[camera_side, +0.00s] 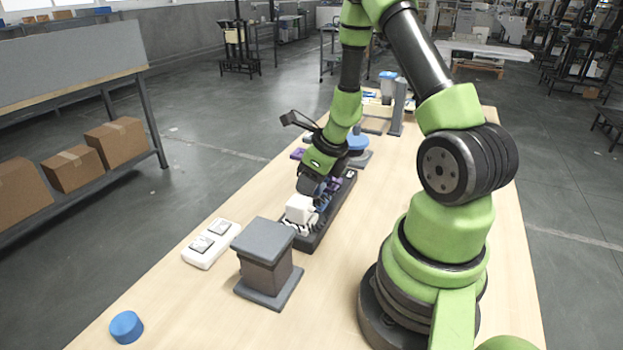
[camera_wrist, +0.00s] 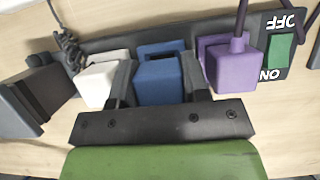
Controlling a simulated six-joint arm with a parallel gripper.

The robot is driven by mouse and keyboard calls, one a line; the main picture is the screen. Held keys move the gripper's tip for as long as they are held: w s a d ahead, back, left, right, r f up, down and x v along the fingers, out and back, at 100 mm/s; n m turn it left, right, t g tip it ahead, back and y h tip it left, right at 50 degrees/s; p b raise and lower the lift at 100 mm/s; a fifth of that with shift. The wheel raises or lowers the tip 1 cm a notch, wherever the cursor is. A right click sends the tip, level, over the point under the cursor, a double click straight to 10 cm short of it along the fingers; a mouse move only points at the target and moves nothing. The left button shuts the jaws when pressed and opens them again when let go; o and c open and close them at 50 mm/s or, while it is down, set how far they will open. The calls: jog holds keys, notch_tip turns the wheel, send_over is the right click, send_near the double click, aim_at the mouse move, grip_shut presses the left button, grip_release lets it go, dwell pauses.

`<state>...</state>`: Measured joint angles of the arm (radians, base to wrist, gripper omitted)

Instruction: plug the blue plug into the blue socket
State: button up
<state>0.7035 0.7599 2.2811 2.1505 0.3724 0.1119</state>
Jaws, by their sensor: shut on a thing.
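My gripper (camera_wrist: 160,85) is shut on the blue plug (camera_wrist: 160,85), with one dark finger on each side of it. In the side view, my gripper (camera_side: 318,192) is low over the dark power strip (camera_side: 318,232). The blue socket (camera_wrist: 160,47) shows as a blue rim just behind the plug in the wrist view. The plug hides most of it, and I cannot tell whether the plug is in it or just above it. In the side view, the gripper and white plug mostly hide the blue plug.
A white plug (camera_wrist: 98,82) stands left of the blue one, close to my finger. A purple plug (camera_wrist: 232,65) stands to the right, beside a green switch (camera_wrist: 280,50). A grey column (camera_side: 268,265), a white switch panel (camera_side: 211,243) and a blue disc (camera_side: 126,327) stand nearby.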

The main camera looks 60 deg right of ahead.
jog(key=shift+f, duration=0.9)
dwell(0.6)
jog(key=o, duration=1.2)
jog(key=shift+c, duration=0.2)
jog(key=shift+r, duration=3.55)
jog(key=shift+w+a+r, duration=0.1)
jog(key=shift+a+r, duration=0.05)
jog(key=shift+r, duration=0.1)
jog(key=a+r+n+t+y, duration=0.2)
jog(key=a+r+n, duration=1.05)
jog(key=n, duration=0.35)
jog(key=s+a+r+n, duration=0.2)
jog(key=s+n, duration=0.3)
jog(key=n, duration=0.3)
jog(key=s+a+r+n, duration=0.3)
jog(key=s+r+n, duration=0.1)
jog(key=n, duration=0.4)
jog(key=shift+s+a+t, duration=0.2)
jog(key=shift+s+t, duration=0.2)
jog(key=shift+s, duration=0.4)
